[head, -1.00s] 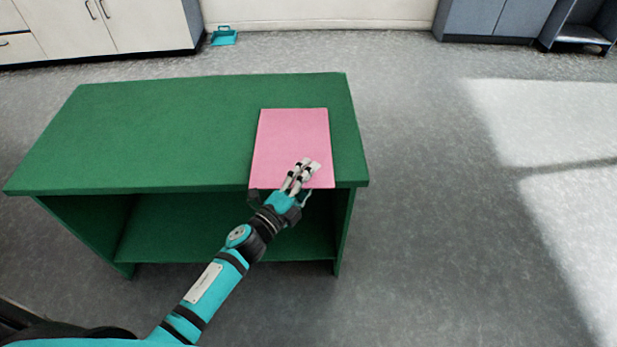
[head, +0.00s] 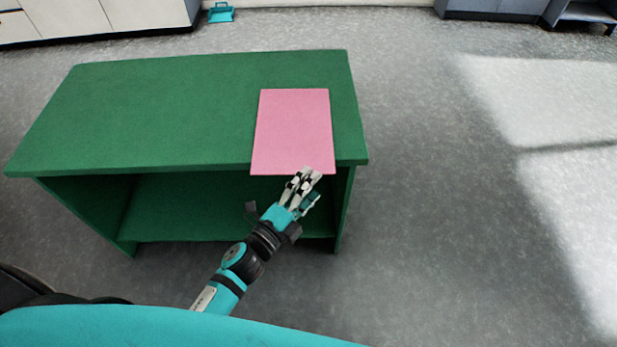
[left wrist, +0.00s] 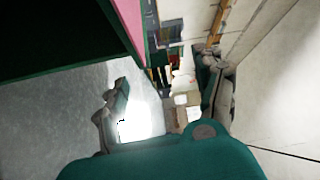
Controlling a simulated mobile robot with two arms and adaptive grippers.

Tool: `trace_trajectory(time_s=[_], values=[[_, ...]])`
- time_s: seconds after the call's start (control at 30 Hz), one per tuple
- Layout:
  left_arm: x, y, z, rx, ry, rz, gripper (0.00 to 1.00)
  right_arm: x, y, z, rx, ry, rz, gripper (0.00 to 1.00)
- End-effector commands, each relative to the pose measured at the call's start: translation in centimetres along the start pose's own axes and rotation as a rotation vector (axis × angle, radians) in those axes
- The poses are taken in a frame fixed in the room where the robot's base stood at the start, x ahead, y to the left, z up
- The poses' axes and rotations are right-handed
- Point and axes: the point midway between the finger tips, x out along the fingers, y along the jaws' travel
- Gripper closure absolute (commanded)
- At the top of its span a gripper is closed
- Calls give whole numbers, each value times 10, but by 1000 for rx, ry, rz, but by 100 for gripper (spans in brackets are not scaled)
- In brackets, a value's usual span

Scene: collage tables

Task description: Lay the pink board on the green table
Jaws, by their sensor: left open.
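The pink board (head: 293,130) lies flat on the right part of the green table (head: 160,110). Its near edge reaches the table's front edge and seems to stick out slightly over it. My left gripper (head: 306,186) is open and empty, just in front of the board's near edge. In the left wrist view the gripper's fingers (left wrist: 165,105) are spread with nothing between them. A strip of the pink board (left wrist: 130,22) shows at the top of that view, beside the dark green table (left wrist: 60,35). My right gripper is out of view.
The table has an open shelf (head: 200,205) under its top. A teal dustpan-like thing (head: 221,14) lies on the floor by the white cabinets (head: 110,15) at the back. Grey cabinets (head: 500,8) stand at the back right. The floor right of the table is clear.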

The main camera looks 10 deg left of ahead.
Motion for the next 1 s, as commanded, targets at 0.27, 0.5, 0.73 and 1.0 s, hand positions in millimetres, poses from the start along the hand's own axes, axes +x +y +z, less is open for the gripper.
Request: trace_trajectory(time_s=[0.27,0.5,0.73,1.0], values=[[0,0,0,0,0,0,31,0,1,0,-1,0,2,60],[-7,-20,-9,-2,1,-1,31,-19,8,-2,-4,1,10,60],[-19,-46,-22,-2,1,0,31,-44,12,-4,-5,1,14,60],[-22,-48,-25,-1,1,0,31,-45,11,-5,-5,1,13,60]])
